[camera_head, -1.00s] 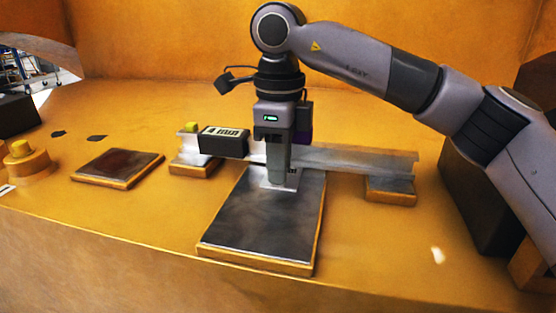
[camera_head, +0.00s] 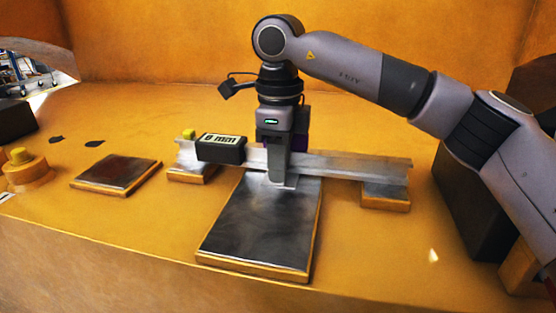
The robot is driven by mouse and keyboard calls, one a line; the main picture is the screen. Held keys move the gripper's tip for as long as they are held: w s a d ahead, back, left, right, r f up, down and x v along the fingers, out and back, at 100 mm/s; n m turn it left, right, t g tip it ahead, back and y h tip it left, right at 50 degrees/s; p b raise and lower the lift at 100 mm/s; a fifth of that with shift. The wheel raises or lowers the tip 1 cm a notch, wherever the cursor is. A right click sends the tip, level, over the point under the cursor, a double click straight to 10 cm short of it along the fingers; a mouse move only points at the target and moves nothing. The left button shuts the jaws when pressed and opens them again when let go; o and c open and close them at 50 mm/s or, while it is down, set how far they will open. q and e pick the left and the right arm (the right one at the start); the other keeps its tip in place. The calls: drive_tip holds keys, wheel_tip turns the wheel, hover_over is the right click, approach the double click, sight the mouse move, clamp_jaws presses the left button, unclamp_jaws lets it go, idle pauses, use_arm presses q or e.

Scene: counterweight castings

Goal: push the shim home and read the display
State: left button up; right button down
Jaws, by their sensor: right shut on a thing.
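My right gripper (camera_head: 277,178) points down over the middle plate. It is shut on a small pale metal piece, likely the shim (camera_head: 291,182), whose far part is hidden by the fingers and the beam. The piece lies at the front side of the long metal beam (camera_head: 350,166), low over the back of the dark plate (camera_head: 262,225). The black display box (camera_head: 221,150) sits at the beam's left part. Its display reads a number and "mm"; the digit looks like 8 but is not sharp. My left gripper is not in view.
The beam rests on a left block (camera_head: 188,175) and a right block (camera_head: 385,198). A yellow knob (camera_head: 189,134) stands at its left end. A square dark plate (camera_head: 116,173) and a round yellow part (camera_head: 26,169) lie to the left. The front right surface is mostly free.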

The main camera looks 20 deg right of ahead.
drive_tip(key=shift+w+d, duration=0.15)
drive_tip(key=c, duration=0.9)
unclamp_jaws()
drive_tip(key=shift+c, duration=0.2)
drive_tip(key=shift+r+p, duration=0.55)
drive_tip(key=shift+r, duration=3.05)
